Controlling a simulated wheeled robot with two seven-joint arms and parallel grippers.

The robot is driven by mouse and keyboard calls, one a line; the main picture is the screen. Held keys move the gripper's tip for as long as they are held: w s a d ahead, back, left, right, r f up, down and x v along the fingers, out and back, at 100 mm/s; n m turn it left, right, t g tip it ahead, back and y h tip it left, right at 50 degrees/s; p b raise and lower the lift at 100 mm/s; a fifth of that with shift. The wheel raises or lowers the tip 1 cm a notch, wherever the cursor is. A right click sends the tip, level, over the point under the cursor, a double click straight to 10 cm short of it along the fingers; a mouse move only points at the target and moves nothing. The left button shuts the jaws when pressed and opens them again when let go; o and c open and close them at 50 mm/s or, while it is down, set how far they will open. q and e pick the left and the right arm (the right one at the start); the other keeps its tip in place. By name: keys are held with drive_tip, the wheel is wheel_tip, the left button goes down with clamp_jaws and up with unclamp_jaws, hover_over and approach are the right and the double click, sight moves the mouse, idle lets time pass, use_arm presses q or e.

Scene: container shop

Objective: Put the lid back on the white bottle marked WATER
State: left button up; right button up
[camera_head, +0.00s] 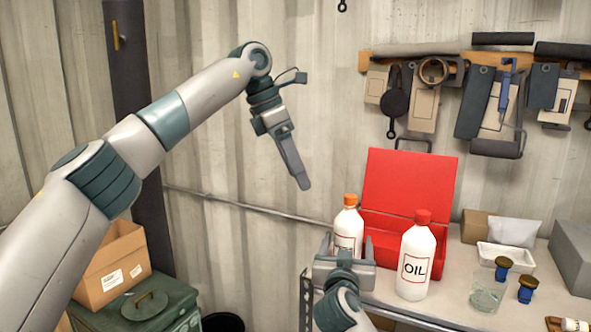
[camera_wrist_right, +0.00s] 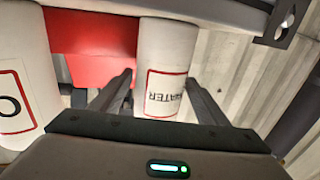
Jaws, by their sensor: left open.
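The white WATER bottle (camera_head: 348,222) stands upright on the table with an orange lid (camera_head: 350,200) on its top. Its red-framed label, partly hidden in the head view, reads WATER upside down in the right wrist view (camera_wrist_right: 163,80). My right gripper (camera_head: 346,250) is in front of this bottle, its fingers spread to either side; they also show in the right wrist view (camera_wrist_right: 160,85). Contact with the bottle is not clear. My left gripper (camera_head: 304,187) is open and empty, raised above and left of the bottle, pointing down.
A white OIL bottle (camera_head: 415,262) with a red lid stands just right of the WATER bottle. An open red box (camera_head: 410,185) is behind both. A glass (camera_head: 486,296), small blue bottles (camera_head: 527,290) and a white tray (camera_head: 506,257) stand farther right. Tools hang on the wall.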

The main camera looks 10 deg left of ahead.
drive_tip(key=shift+s, duration=0.1)
idle(0.3)
drive_tip(key=shift+s+a, duration=0.1)
drive_tip(key=shift+s, duration=0.4)
drive_tip(key=s+b, duration=0.4)
drive_tip(key=s, duration=1.2)
drive_tip(key=shift+a, duration=0.4)
drive_tip(key=shift+s, duration=0.1)
